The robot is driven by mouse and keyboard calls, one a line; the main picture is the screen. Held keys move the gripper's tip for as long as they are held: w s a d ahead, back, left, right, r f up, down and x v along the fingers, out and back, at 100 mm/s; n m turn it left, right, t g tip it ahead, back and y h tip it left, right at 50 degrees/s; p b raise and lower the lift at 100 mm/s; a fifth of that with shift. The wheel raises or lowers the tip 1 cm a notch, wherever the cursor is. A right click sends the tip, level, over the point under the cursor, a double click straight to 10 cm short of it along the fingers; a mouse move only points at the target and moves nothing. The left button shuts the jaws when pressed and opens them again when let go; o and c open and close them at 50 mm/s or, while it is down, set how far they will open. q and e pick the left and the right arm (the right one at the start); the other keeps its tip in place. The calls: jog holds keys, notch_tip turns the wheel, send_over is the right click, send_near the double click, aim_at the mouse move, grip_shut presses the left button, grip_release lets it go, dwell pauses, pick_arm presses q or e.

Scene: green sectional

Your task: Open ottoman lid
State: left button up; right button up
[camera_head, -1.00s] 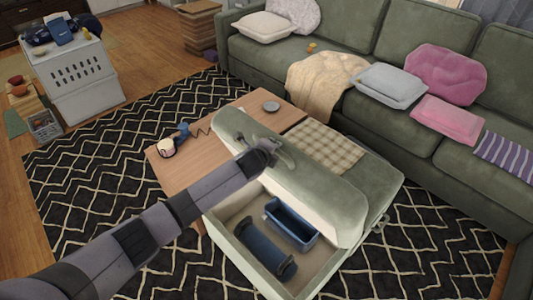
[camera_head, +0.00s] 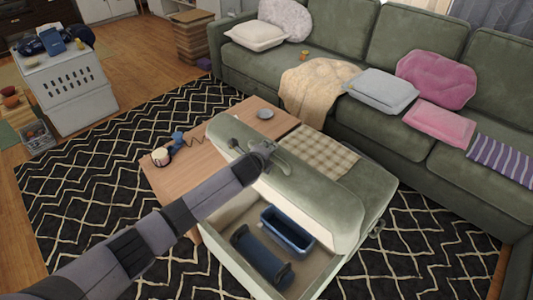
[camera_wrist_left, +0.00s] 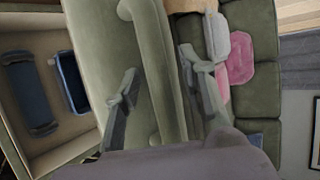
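The green ottoman (camera_head: 382,203) has its padded lid (camera_head: 300,195) raised and tilted, with the storage box open on the near side. Inside the cream-lined box lie a dark blue roller (camera_head: 262,258) and a blue bin (camera_head: 287,230), which also show in the left wrist view (camera_wrist_left: 32,90). My left gripper (camera_head: 266,152) is at the upper part of the lid. In the left wrist view its two fingers (camera_wrist_left: 160,85) are wide apart, with the lid's rounded edge between them. I cannot tell whether they touch it. My right gripper is not in view.
A wooden coffee table (camera_head: 178,177) with a corded item stands left of the ottoman. A plaid cloth (camera_head: 315,155) lies behind the lid. The green sofa (camera_head: 400,135) with cushions runs along the back. A white crate (camera_head: 75,90) stands far left. The patterned rug (camera_head: 75,215) has free room.

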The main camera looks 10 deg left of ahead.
pick_arm(q)
jog(key=v, duration=1.2)
dwell(0.4)
jog(key=s+a+f+n+g+y, duration=0.1)
jog(key=s+a+f+n, duration=0.2)
jog(key=f, duration=0.7)
jog(key=s+a+f+n+g, duration=0.1)
jog(key=a+f+n+g, duration=0.2)
jog(key=f, duration=0.8)
jog(key=s+a+f+n+g, duration=0.1)
jog(key=s+a+f+n, duration=0.15)
jog(key=s+f, duration=0.4)
jog(key=s+a+f+n, duration=0.2)
jog(key=s+f+n, duration=0.25)
jog(key=f, duration=0.35)
jog(key=s+a+f+n+g, duration=0.1)
jog(key=s+f, duration=0.4)
jog(key=s, duration=0.8)
jog(key=s+a+f+n+g, duration=0.1)
jog(key=s+f+n, duration=0.3)
jog(key=s, duration=0.9)
jog(key=s+a+f+n+g+y, duration=0.1)
jog(key=s+f+n+g, duration=0.1)
jog(key=s+f, duration=0.5)
jog(key=s+g, duration=0.1)
jog(key=s, duration=0.4)
jog(key=shift+s+a+f+n, duration=0.25)
jog(key=shift+s+a+n, duration=0.15)
